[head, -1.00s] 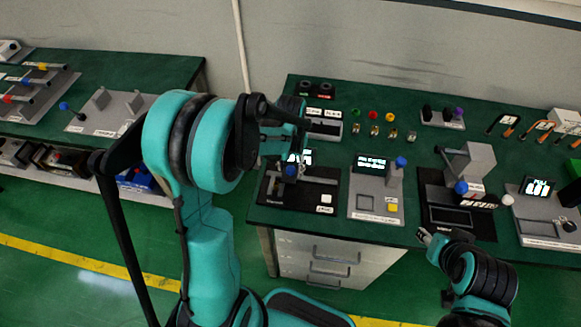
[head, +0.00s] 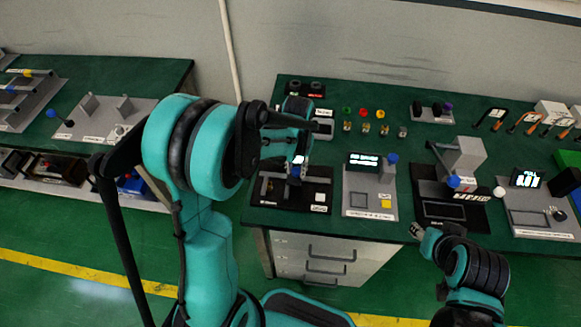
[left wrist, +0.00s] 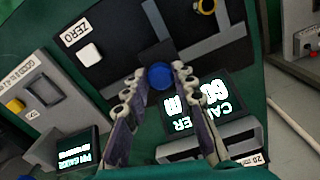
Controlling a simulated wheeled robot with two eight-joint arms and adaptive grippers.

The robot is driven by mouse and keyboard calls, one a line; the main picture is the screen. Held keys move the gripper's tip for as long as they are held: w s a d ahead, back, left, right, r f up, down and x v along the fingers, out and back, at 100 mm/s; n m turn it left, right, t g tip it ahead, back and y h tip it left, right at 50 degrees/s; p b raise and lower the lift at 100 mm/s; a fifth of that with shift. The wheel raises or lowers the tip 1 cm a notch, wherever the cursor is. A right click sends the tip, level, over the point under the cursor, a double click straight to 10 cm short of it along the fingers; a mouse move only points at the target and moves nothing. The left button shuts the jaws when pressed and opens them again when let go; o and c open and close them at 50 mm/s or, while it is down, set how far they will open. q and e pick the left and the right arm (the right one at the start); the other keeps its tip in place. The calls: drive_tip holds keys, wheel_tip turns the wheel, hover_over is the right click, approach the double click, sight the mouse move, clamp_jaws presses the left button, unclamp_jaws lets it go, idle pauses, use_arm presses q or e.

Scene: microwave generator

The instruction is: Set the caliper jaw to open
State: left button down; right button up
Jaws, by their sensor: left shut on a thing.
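The caliper station is a black board (head: 290,203) with a grey beam, at the left end of the main bench in the head view. In the left wrist view its black board (left wrist: 115,55) carries the grey beam (left wrist: 215,45), a white button (left wrist: 90,52) by a ZERO label, and a lit display (left wrist: 203,105), partly covered. My left gripper (head: 297,168) is over this station. In the left wrist view its fingers (left wrist: 156,80) are either side of the slider's blue knob (left wrist: 159,76), shut on it. My right gripper (head: 418,232) is at the bench front; its finger opening is unclear.
Right of the caliper stand a grey gauge station (head: 370,203) with a blue knob and yellow button, then a black press-like station (head: 450,200). Several small coloured pieces stand behind. A second bench (head: 100,120) is at the left, across a floor gap.

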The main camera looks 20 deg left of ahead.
sight(297, 172)
use_arm(q)
drive_tip(key=shift+d, duration=0.15)
drive_tip(key=c, duration=1.2)
unclamp_jaws()
drive_tip(key=shift+d, duration=0.1)
drive_tip(key=shift+w, duration=0.1)
drive_tip(key=shift+r, duration=0.1)
wheel_tip(297, 172, up, 12)
drive_tip(key=shift+f, duration=0.1)
drive_tip(key=s+t+b, duration=0.1)
drive_tip(key=s+t, duration=0.1)
drive_tip(key=s, duration=0.2)
drive_tip(key=s+d+t+b, duration=0.1)
drive_tip(key=s+t, duration=0.1)
drive_tip(key=s, duration=0.3)
drive_tip(key=s+f+t, duration=0.1)
drive_tip(key=s+t, duration=0.2)
drive_tip(key=s, duration=0.2)
drive_tip(key=shift+s+d+b, duration=0.2)
drive_tip(key=shift+b, duration=0.2)
